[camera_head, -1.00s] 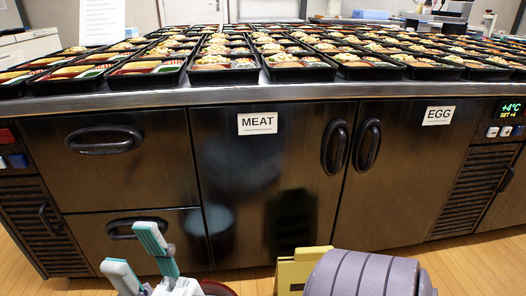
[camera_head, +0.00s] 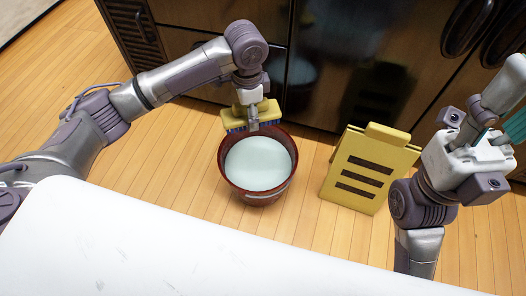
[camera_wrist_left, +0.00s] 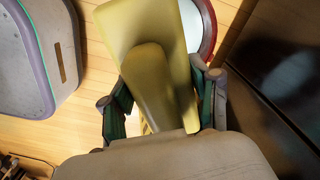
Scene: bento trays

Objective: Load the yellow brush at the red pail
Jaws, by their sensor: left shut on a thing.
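The yellow brush (camera_head: 268,112) has a block with blue bristles facing down. My left gripper (camera_head: 253,122) is shut on it and holds it at the far edge of the red pail (camera_head: 280,186), seemingly above it; the exact gap cannot be told. The pail stands on the floor and its inside shows a pale, light surface. In the left wrist view the brush (camera_wrist_left: 128,32) sits between the fingers, partly hiding the pail's red rim (camera_wrist_left: 211,28). My right gripper (camera_head: 500,115) is raised at the far right, away from the pail, its finger gap unclear.
A yellow folding sign (camera_head: 372,160) with dark bars stands on the wooden floor right of the pail. Dark cabinet fronts (camera_head: 325,65) rise just behind the pail. Bare floor (camera_head: 175,180) lies left of the pail.

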